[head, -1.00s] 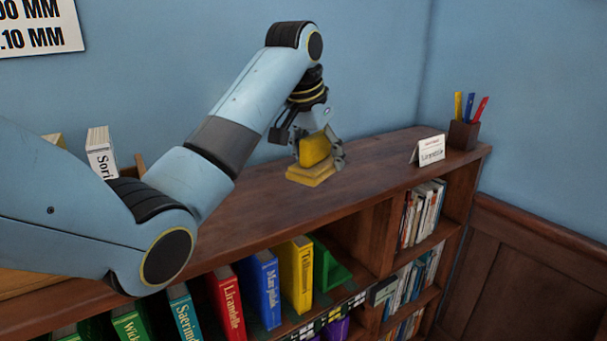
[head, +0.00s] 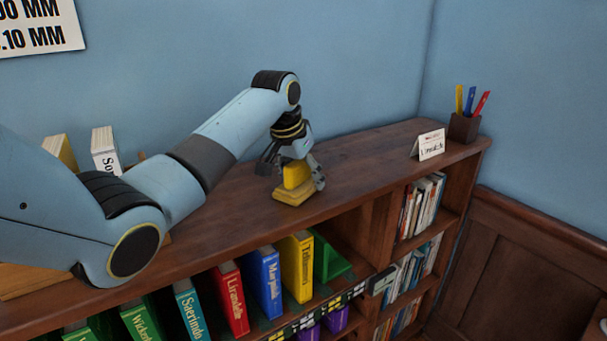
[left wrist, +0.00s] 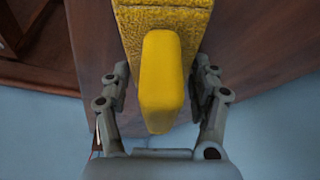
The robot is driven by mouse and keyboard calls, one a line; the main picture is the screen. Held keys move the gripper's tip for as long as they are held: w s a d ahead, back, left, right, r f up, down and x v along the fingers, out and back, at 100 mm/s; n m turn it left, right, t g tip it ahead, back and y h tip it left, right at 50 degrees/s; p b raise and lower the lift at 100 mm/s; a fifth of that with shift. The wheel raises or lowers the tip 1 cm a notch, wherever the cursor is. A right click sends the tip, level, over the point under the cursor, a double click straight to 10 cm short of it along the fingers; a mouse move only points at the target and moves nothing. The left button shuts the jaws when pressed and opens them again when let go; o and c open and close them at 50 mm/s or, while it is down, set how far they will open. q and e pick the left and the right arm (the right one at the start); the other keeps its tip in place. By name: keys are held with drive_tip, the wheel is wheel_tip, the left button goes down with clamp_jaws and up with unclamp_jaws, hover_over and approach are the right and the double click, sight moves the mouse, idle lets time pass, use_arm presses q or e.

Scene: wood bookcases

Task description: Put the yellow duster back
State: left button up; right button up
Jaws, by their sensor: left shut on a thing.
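The yellow duster (head: 293,194) has a wide textured pad below and a smooth yellow grip block above. It is on or just over the brown top of the bookcase (head: 240,215); I cannot tell whether the pad touches the wood. My left gripper (head: 296,172) points down and is shut on the duster's grip block. In the left wrist view the grip block (left wrist: 161,80) sits between the two grey fingers, with the textured pad (left wrist: 165,22) beyond it. My right gripper is not in view.
A small white card (head: 431,145) and a pen holder (head: 464,127) stand at the right end of the top. A white book (head: 104,150) stands behind my arm. Colored books (head: 265,285) fill the shelf below. The top between duster and card is clear.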

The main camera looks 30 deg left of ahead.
use_arm(q)
drive_tip(key=o, duration=0.8)
drive_tip(key=shift+c, duration=0.2)
drive_tip(key=shift+o, duration=1.3)
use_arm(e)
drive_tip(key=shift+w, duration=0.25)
use_arm(q)
drive_tip(key=shift+r, duration=0.45)
drive_tip(key=b+v, duration=0.2)
drive_tip(key=v, duration=0.9)
drive_tip(key=shift+s+r+b, duration=0.15)
drive_tip(key=shift+r+b, duration=0.05)
drive_tip(key=shift+b, duration=0.15)
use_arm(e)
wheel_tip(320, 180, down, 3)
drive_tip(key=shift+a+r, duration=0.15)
use_arm(q)
drive_tip(key=shift+f, duration=0.15)
